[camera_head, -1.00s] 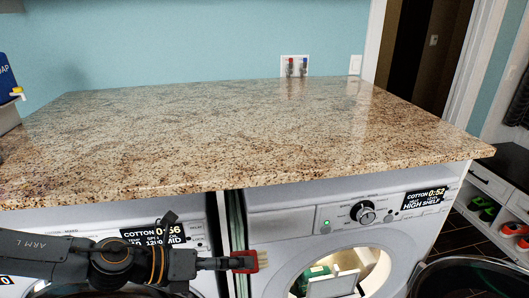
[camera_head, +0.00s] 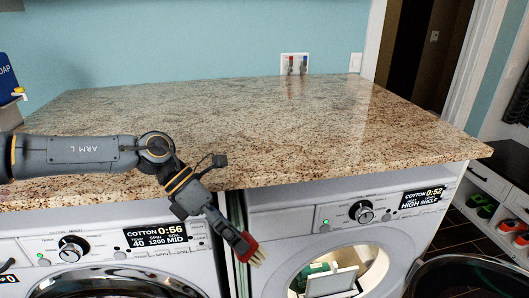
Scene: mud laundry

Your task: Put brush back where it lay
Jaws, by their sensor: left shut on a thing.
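The brush (camera_head: 257,257), with pale bristles and red at its held end, is in my left gripper (camera_head: 238,243). The gripper is shut on it and points down and to the right, in front of the gap between the two washing machines. The brush is below the front edge of the granite countertop (camera_head: 270,130) and apart from it. Most of the brush's handle is hidden by the gripper. My right gripper is not in view.
The countertop is bare and wide. A blue soap box (camera_head: 8,78) stands at the far left. The right washing machine (camera_head: 290,225) has an open drum with things inside. A dark round basket (camera_head: 470,278) and a shoe shelf (camera_head: 490,190) are at the right.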

